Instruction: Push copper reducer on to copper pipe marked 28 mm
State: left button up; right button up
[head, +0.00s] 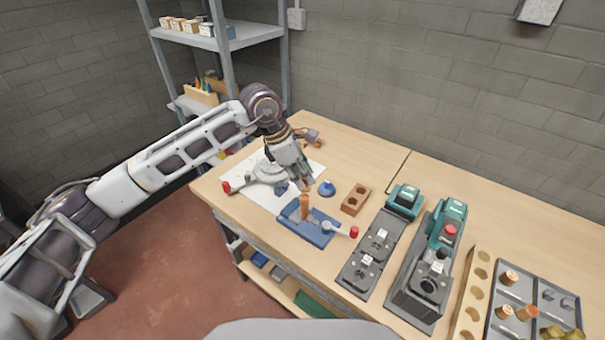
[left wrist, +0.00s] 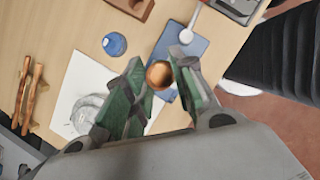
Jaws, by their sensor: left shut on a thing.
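An upright copper pipe (head: 304,206) stands in a blue fixture (head: 316,234) near the table's front edge. No size marking is legible on it. My left gripper (head: 307,184) points down just above and beside the top of the pipe. In the left wrist view, my left gripper (left wrist: 160,78) has its green fingers closed on a round copper piece, the reducer (left wrist: 160,74), seen end-on. The blue fixture shows behind it (left wrist: 187,50). I cannot tell whether the reducer touches the pipe. My right gripper is not in view.
A blue round object (head: 326,188) and a brown block with holes (head: 355,200) stand close by on the right. A red-ended valve piece (head: 354,232) lies at the fixture's right. A white sheet (head: 262,195) lies left.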

aim_at(302, 197)
pick_arm(q)
jog(key=shift+f, duration=0.15)
jog(key=shift+f+b, duration=1.15)
jog(key=shift+f, duration=0.1)
jog(key=shift+f+b, duration=1.05)
jog(key=shift+f, duration=0.25)
dwell(1.1)
jog(key=o, duration=1.1)
jog(key=shift+c, duration=0.2)
jog(key=shift+r, duration=0.1)
jog(key=v, duration=1.2)
jog(key=shift+d, duration=0.1)
